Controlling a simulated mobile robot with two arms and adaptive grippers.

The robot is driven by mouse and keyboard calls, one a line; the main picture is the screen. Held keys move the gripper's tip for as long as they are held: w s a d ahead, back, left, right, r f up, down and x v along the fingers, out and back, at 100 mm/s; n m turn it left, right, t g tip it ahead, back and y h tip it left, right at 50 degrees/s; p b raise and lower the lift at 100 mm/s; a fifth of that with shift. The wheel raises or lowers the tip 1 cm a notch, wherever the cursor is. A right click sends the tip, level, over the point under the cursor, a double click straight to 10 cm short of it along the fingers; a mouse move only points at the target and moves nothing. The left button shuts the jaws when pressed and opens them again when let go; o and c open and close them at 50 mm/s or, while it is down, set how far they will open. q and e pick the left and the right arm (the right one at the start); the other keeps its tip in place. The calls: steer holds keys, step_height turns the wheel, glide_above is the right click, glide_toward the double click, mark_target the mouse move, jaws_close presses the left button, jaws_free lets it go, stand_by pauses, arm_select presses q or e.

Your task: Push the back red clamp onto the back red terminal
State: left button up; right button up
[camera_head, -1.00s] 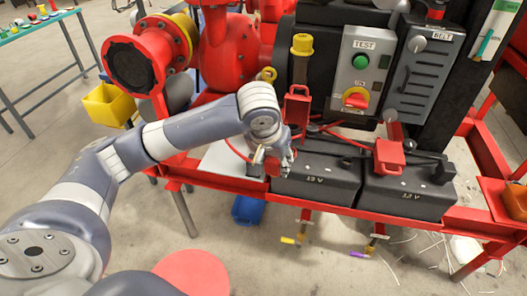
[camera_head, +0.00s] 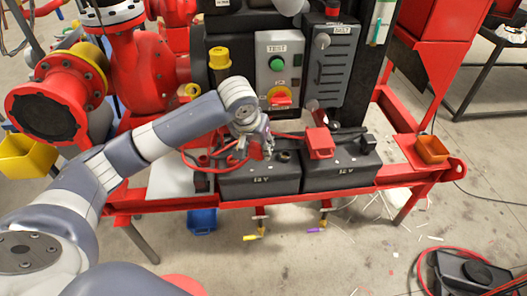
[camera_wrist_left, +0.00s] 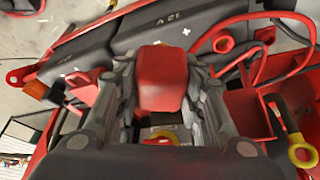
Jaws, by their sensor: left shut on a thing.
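My left gripper (camera_head: 257,148) is over the rear of the left 12 V battery (camera_head: 260,180). In the left wrist view the gripper (camera_wrist_left: 163,110) is shut on a red clamp (camera_wrist_left: 162,78), its block between the two fingers. A second red clamp (camera_head: 320,142) sits on top of the right 12 V battery (camera_head: 342,168). A dark round post (camera_head: 284,156) shows on the left battery beside my gripper. I cannot make out the red terminal under the held clamp. My right gripper is not in view.
Red cables (camera_head: 215,158) loop left of my gripper. A control box (camera_head: 280,78) with a green button and a grey panel (camera_head: 325,65) stand behind the batteries. A red rail (camera_head: 230,206) runs along the front.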

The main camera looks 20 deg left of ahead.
arm_select(q)
steer(key=w+a+f+p, duration=0.2)
steer(key=a+p, duration=0.1)
steer(key=a, duration=0.3)
steer(key=w+a+f+p, duration=0.2)
steer(key=w+a, duration=0.1)
steer(key=a, duration=0.3)
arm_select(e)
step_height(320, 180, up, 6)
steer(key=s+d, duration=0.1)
arm_select(q)
steer(key=shift+n+y, duration=0.4)
step_height(320, 180, down, 5)
steer(key=b, duration=0.5)
steer(key=shift+s+a+f+b, duration=0.1)
steer(key=shift+b, duration=0.3)
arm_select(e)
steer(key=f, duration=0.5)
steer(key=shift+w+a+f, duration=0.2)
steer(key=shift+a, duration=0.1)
arm_select(q)
steer(key=shift+r, duration=0.2)
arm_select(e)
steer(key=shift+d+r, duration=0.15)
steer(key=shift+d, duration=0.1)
arm_select(q)
steer(key=shift+p, duration=0.55)
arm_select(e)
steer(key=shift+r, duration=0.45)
